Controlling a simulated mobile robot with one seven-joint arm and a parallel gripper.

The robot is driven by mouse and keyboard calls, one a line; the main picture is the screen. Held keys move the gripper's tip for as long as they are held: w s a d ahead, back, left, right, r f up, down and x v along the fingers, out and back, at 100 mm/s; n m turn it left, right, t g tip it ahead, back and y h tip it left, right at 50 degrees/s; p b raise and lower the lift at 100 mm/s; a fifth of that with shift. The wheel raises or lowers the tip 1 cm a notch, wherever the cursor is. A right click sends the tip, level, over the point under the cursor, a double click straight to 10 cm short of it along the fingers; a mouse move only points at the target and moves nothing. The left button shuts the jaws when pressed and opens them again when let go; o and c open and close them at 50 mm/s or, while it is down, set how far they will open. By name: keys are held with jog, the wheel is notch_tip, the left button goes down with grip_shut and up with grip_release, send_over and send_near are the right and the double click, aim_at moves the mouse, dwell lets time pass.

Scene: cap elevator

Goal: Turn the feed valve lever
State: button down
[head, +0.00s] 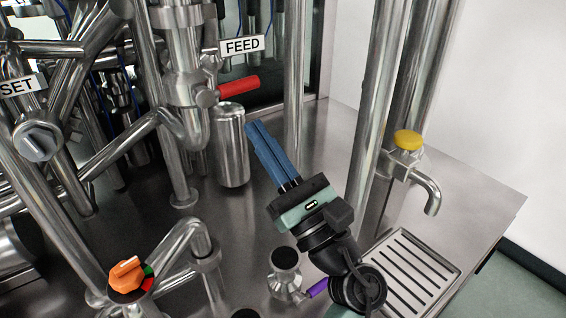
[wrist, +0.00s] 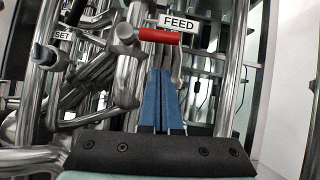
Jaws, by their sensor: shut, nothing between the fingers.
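The feed valve lever (head: 238,86) is a red handle that sticks out to the right from a steel valve body, just below the FEED sign (head: 242,45). In the wrist view the red lever (wrist: 160,36) lies level, beyond the tips of my gripper. My gripper (head: 252,126) has blue fingers that are closed together and empty. In the head view the fingertips are below and slightly right of the lever, apart from it in the picture. In the wrist view the fingers (wrist: 160,72) point up toward the lever, with a small gap between their tips and it.
A steel cylinder (head: 231,150) hangs left of my fingertips. An upright pipe (head: 293,85) stands behind my fingers. A thick post (head: 377,95) with a yellow-knobbed tap (head: 408,140) is to the right. An orange knob (head: 126,275) and a purple lever (head: 317,288) are lower down.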

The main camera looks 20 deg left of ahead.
aim_at(259, 83)
jog(key=shift+a+r+p, duration=0.15)
jog(key=shift+r+p, duration=0.15)
jog(key=shift+r, duration=0.65)
jog(key=shift+a+r+p, duration=0.15)
jog(key=shift+r+p, duration=0.1)
jog(key=shift+r, duration=0.65)
jog(key=shift+w+d+r+n+g+y+b, duration=0.15)
jog(key=shift+n+g+y+b, duration=0.25)
jog(key=shift+n+g+b, duration=0.5)
notch_tip(259, 83, up, 4)
jog(key=n+g+b, duration=0.2)
jog(key=n+b, duration=0.1)
jog(key=n, duration=0.1)
jog(key=n+g+b, duration=0.3)
jog(key=n, duration=0.1)
jog(key=n+g+b, duration=0.2)
jog(key=n+b, duration=0.1)
jog(key=n, duration=0.1)
jog(key=shift+w+y, duration=0.15)
jog(key=shift+y, duration=0.15)
jog(key=shift+s+a+r+n+g+h, duration=0.35)
jog(key=shift+r+n+g+h, duration=0.3)
jog(key=shift+n, duration=0.85)
jog(key=shift+s+a+r+n+g+h, duration=0.2)
jog(key=shift+s+r+n+g+h, duration=0.35)
jog(key=shift+n, duration=0.95)
jog(key=shift+s+a+r+n+g+h, duration=0.25)
jog(key=shift+r+n+g+h, duration=0.5)
jog(key=shift+n, duration=0.75)
